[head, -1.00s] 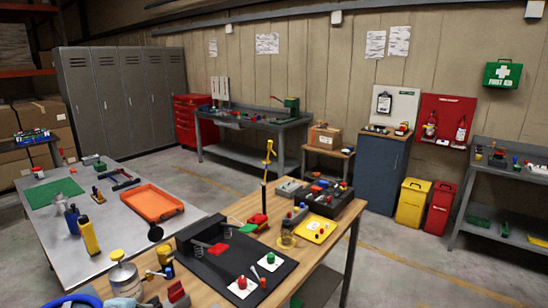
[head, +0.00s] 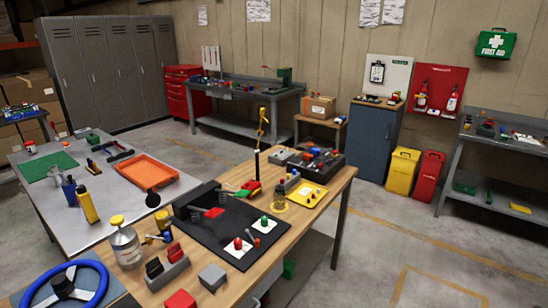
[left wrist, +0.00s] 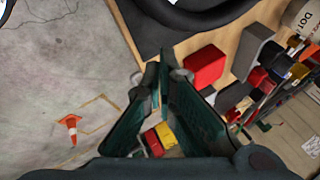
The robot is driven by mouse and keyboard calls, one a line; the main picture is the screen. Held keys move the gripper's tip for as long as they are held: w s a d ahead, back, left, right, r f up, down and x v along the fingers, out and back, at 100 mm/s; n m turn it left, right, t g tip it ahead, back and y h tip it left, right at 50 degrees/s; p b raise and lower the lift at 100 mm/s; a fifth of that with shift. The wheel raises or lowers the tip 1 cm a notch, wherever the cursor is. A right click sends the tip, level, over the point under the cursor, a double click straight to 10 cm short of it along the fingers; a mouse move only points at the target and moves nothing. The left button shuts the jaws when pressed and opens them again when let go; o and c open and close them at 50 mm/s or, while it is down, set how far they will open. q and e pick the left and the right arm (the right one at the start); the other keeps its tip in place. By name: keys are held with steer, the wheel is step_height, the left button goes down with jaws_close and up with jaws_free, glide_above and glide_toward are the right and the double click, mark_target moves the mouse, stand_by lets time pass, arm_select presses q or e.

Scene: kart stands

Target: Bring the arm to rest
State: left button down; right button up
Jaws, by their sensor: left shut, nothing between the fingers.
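My left gripper (left wrist: 160,72) shows in the left wrist view, its two dark green fingers closed together at the tips with nothing held. Beside its fingertips in the picture is the edge of the wooden workbench, with bare concrete floor on the other side. Neither arm shows in the head view. My right gripper is in neither view.
The wooden workbench (head: 222,258) carries a blue steering wheel (head: 62,288), a red block (head: 180,300), a grey block (head: 212,277), a clear jar (head: 126,246) and a black mat (head: 236,226). An orange cone (left wrist: 71,128) stands on open floor.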

arm_select(q)
steer(key=s+d+n+g, duration=0.35)
steer(key=s+n, duration=0.65)
steer(key=s, duration=0.9)
step_height(320, 180, down, 22)
steer(key=s+a+b, duration=0.1)
steer(key=b, duration=0.2)
steer(key=s+a+f+g+b, duration=0.1)
steer(key=s+f+g+b, duration=0.1)
steer(key=s+f, duration=1.2)
step_height(320, 180, down, 2)
steer(key=shift+s+a+f+b, duration=0.1)
steer(key=shift+s+a+b, duration=0.2)
steer(key=shift+a+b, duration=0.1)
